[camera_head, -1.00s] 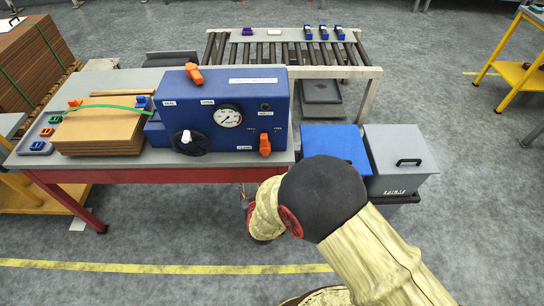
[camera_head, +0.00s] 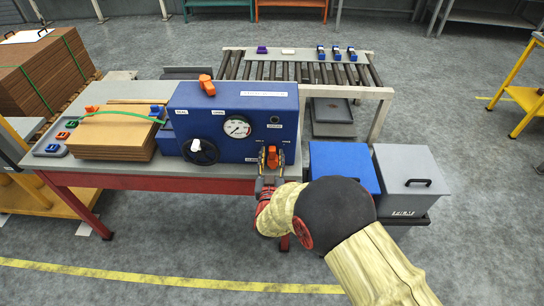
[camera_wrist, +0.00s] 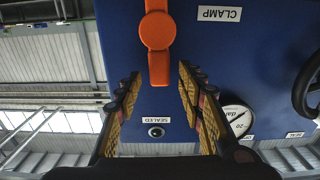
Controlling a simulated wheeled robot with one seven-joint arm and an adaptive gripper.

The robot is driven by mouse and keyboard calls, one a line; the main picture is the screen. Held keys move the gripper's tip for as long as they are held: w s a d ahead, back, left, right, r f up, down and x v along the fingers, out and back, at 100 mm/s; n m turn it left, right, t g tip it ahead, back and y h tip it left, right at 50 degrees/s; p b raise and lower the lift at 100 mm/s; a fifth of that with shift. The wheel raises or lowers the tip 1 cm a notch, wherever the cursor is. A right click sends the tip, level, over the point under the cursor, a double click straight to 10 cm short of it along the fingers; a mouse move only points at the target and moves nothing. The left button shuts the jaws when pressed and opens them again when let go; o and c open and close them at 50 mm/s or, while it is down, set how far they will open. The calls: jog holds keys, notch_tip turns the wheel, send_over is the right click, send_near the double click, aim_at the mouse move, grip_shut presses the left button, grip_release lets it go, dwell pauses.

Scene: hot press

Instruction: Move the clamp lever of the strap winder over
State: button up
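The clamp lever (camera_head: 272,157) is orange and sits low on the right of the blue strap winder's front panel (camera_head: 232,151). In the wrist view the lever (camera_wrist: 156,35) stands lengthwise at top centre, with a round hub, beside a CLAMP label (camera_wrist: 219,14). My gripper (camera_head: 273,153) is at the lever, reaching up from below in the head view. In the wrist view its fingers (camera_wrist: 159,75) are open, one on each side of the lever's near end, with gaps showing. No contact is visible.
A second orange lever (camera_head: 206,84) is on top of the winder. A black handwheel (camera_head: 200,152) and dial (camera_head: 237,126) are left of my gripper. A strapped cardboard stack (camera_head: 113,140) lies on the bench. Blue (camera_head: 340,168) and grey (camera_head: 410,170) boxes stand at right.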

jog(key=shift+w, duration=0.6)
jog(key=c, duration=0.4)
grip_shut()
